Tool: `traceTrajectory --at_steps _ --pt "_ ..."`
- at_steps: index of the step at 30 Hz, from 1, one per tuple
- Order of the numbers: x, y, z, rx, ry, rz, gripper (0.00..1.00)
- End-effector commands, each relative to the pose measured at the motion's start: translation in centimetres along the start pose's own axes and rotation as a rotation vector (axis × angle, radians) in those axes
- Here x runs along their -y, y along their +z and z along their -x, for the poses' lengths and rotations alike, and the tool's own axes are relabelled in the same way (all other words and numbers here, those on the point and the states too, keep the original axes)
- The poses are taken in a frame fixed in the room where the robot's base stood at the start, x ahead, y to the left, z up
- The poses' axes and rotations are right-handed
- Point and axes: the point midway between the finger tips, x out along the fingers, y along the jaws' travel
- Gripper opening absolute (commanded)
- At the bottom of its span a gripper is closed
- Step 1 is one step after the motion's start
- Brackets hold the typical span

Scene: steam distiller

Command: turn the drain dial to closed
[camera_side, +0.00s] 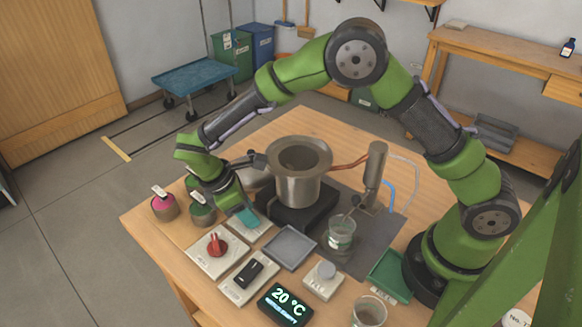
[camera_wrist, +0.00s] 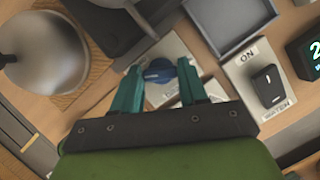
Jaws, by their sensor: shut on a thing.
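My gripper (camera_side: 247,218) points down over a pale plate left of the metal pot in the side view. In the wrist view its two teal fingers (camera_wrist: 160,70) are shut on a blue dial (camera_wrist: 158,75), one finger on each side. The dial sits on a pale plate (camera_wrist: 168,48). Its label and pointer are too hidden to read. In the side view the fingers cover the blue dial. A red dial (camera_side: 217,244) on its own plate stands nearer the table's front edge.
Around the gripper are the metal pot (camera_side: 299,173), a grey square tray (camera_side: 289,247), a black rocker switch (camera_side: 248,273) and a display reading 20 °C (camera_side: 285,305). Small pots (camera_side: 164,207) stand to the left. A glass beaker (camera_side: 341,233) stands right of the tray.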

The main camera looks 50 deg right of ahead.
Motion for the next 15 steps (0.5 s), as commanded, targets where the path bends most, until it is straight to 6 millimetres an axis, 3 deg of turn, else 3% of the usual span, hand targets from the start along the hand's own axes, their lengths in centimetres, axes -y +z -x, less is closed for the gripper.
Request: traceTrajectory --at_steps 5,6,7,15 --pt "-0.01 0.02 -0.03 0.002 0.002 0.005 0.12" --pt "-0.01 0.02 -0.03 0.002 0.002 0.005 0.49" --pt "-0.01 0.02 -0.03 0.001 0.002 0.005 0.53" --pt "0.00 0.00 0.02 0.000 0.001 0.002 0.53"
